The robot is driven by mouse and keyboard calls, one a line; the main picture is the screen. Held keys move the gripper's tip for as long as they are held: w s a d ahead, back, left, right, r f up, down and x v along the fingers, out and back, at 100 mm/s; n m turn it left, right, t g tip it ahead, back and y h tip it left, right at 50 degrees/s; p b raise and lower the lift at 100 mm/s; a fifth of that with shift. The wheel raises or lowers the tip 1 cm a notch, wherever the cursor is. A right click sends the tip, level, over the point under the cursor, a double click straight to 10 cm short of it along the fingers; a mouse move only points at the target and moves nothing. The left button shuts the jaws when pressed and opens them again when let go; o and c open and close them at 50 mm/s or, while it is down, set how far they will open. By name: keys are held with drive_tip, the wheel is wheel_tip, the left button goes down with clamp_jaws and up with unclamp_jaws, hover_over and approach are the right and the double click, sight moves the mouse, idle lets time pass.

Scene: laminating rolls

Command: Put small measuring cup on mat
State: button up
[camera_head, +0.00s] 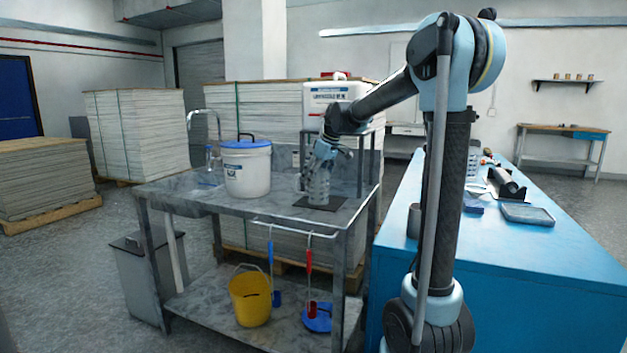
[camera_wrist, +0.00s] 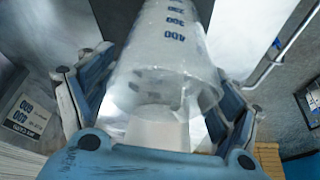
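The small measuring cup (camera_head: 319,188) is clear with dark markings. It stands upright over the dark mat (camera_head: 299,203) on the grey metal bench; I cannot tell whether its base touches the mat. My gripper (camera_head: 323,160) is at the cup's top, pointing down. In the wrist view the cup (camera_wrist: 168,62) shows large volume numbers and lies between the fingers of my gripper (camera_wrist: 165,95). The fingers flank it closely on both sides. Whether they press on it or stand slightly apart is not clear.
A white bucket with blue lid (camera_head: 246,168) stands left of the mat, near a tap (camera_head: 205,125). A white canister (camera_head: 335,105) stands behind. A yellow bucket (camera_head: 250,297) is on the lower shelf. A blue table (camera_head: 500,255) on the right holds a tray (camera_head: 527,215).

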idle(0.3)
drive_tip(key=v, duration=1.2)
drive_tip(key=shift+r, duration=0.15)
drive_tip(key=shift+a, duration=0.1)
